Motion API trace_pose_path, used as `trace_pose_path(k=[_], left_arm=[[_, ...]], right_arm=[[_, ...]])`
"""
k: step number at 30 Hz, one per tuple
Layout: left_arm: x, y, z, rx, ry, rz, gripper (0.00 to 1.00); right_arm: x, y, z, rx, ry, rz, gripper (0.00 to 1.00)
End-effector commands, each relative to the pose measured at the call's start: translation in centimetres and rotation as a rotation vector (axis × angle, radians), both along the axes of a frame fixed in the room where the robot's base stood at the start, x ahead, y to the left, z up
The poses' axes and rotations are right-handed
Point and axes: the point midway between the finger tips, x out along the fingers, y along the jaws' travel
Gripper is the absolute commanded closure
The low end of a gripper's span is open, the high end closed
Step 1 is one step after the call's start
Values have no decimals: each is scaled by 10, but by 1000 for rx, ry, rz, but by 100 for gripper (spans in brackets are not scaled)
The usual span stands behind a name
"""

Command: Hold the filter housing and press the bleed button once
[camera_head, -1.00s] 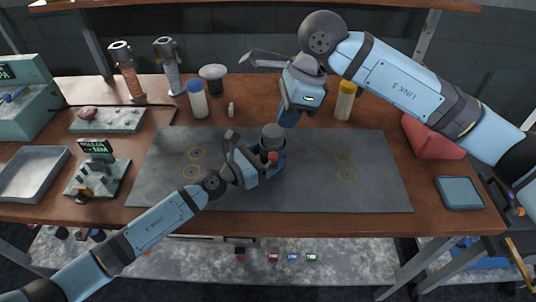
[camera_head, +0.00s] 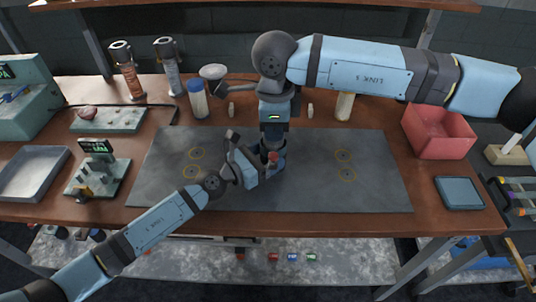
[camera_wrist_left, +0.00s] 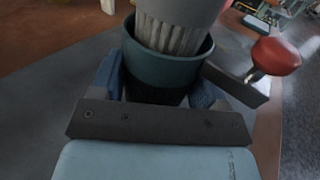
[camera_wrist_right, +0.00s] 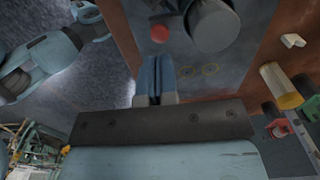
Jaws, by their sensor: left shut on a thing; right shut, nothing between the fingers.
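The filter housing (camera_wrist_left: 150,66) is a teal cup with a grey ribbed cap, standing upright in the left wrist view. My left gripper (camera_head: 262,167) is shut around its body on the grey mat. The red bleed button (camera_wrist_left: 276,56) sits on a short dark arm at the housing's side; it also shows in the head view (camera_head: 273,156) and the right wrist view (camera_wrist_right: 160,33). My right gripper (camera_head: 272,140) is shut and empty, pointing down over the housing. Its fingertips (camera_wrist_right: 157,60) appear close to the button; I cannot tell whether they touch. In the head view it hides most of the cap.
The grey mat (camera_head: 225,195) is clear on both sides of the housing. Behind it stand a blue-and-white canister (camera_head: 197,100) and a yellowish jar (camera_wrist_right: 282,88). A red bin (camera_head: 438,135) and blue tray (camera_head: 460,192) are at right, a gauge stand (camera_head: 97,150) at left.

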Motion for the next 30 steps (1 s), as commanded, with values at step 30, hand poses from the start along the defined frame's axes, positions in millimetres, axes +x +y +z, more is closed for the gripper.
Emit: trace_pose_path(k=[30], left_arm=[[0, 0, 0, 0, 0, 0, 59]], right_arm=[[0, 0, -26, 0, 0, 1, 100]])
